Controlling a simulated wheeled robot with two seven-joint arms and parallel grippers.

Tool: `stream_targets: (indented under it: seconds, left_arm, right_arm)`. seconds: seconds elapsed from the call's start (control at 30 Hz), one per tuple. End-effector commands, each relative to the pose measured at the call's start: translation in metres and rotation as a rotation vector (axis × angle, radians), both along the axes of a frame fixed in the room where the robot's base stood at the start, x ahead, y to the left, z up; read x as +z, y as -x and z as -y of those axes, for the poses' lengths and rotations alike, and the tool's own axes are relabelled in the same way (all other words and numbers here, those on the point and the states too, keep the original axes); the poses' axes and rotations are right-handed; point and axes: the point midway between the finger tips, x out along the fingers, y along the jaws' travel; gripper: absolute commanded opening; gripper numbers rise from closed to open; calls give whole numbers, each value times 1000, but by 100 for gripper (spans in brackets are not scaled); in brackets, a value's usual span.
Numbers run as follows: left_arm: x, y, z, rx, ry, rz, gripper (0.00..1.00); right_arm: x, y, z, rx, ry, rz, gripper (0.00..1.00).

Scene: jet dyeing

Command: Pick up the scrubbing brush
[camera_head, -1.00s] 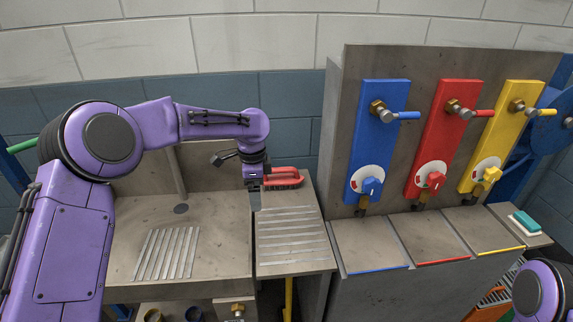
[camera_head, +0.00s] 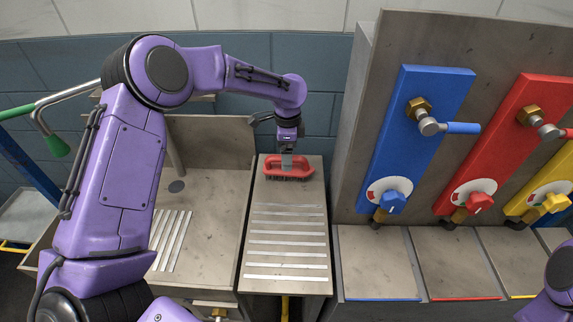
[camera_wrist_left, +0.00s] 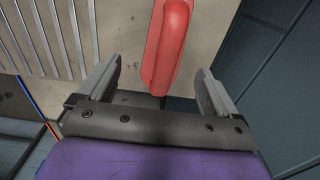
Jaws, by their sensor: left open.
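The scrubbing brush (camera_head: 273,168) has a red handle and dark bristles and lies at the back end of the ribbed drainboard. My left gripper (camera_head: 287,162) is over the brush handle in the head view. In the left wrist view, the red brush handle (camera_wrist_left: 168,45) reaches in between the two open fingers of the left gripper (camera_wrist_left: 158,90), with gaps on both sides. The bristles are mostly hidden there. My right gripper is out of view; only a piece of my right arm shows at the lower right edge.
The ribbed drainboard (camera_head: 285,219) lies beside a sink basin (camera_head: 215,205) on its left. A tall panel with blue (camera_head: 418,125), red (camera_head: 500,150) and yellow (camera_head: 545,190) valve boards stands to the right. A blue-grey wall is close behind the brush.

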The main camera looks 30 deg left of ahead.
Motion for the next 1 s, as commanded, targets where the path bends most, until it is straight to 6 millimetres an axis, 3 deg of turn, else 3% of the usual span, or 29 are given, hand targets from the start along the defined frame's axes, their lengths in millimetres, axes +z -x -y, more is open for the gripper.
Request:
stream_targets:
  seconds: [0.17,0.3,0.53,0.73,1.0]
  left_arm:
    - [-31,0,0,-1,0,-10,93]
    - [-51,-1,-1,0,-1,-6,93]
    - [-55,-1,-1,-1,-1,-4,93]
    - [-55,-1,0,-2,-1,-5,29]
    - [-55,-1,-1,-1,-1,-5,28]
  right_arm:
    - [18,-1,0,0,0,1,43]
    - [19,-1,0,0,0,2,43]
    - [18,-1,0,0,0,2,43]
    - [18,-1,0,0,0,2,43]
    - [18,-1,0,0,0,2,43]
